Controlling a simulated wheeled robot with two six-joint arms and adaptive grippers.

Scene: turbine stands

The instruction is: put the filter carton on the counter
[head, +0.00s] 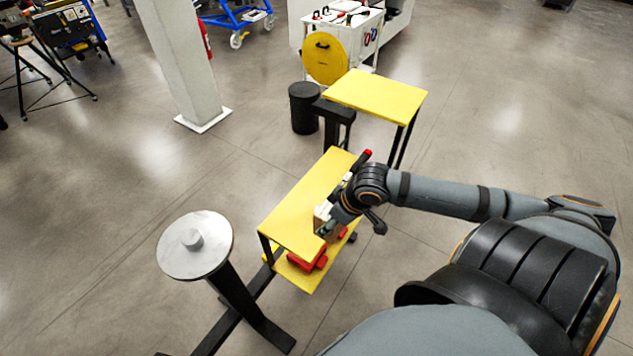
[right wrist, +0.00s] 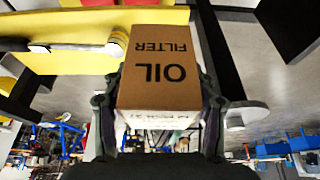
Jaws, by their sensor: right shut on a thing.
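The filter carton (right wrist: 158,66) is a brown box lettered OIL FILTER, upside down in the right wrist view. My right gripper (right wrist: 158,112) is shut on it, one finger along each side. In the head view my right gripper (head: 330,220) is at the right edge of the near yellow top (head: 298,212); the arm and gripper mostly hide the carton there. I cannot tell whether the carton touches the yellow surface. The near yellow top looks like the counter and has a lower yellow shelf (head: 297,281). My left gripper is out of view.
Red items (head: 308,262) lie on the lower shelf. A round white-topped stand (head: 185,255) is at the left. A second yellow top (head: 375,95) stands behind, beside a black cylinder (head: 304,110). A white pillar (head: 180,60) rises farther back. Most of the near top is bare.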

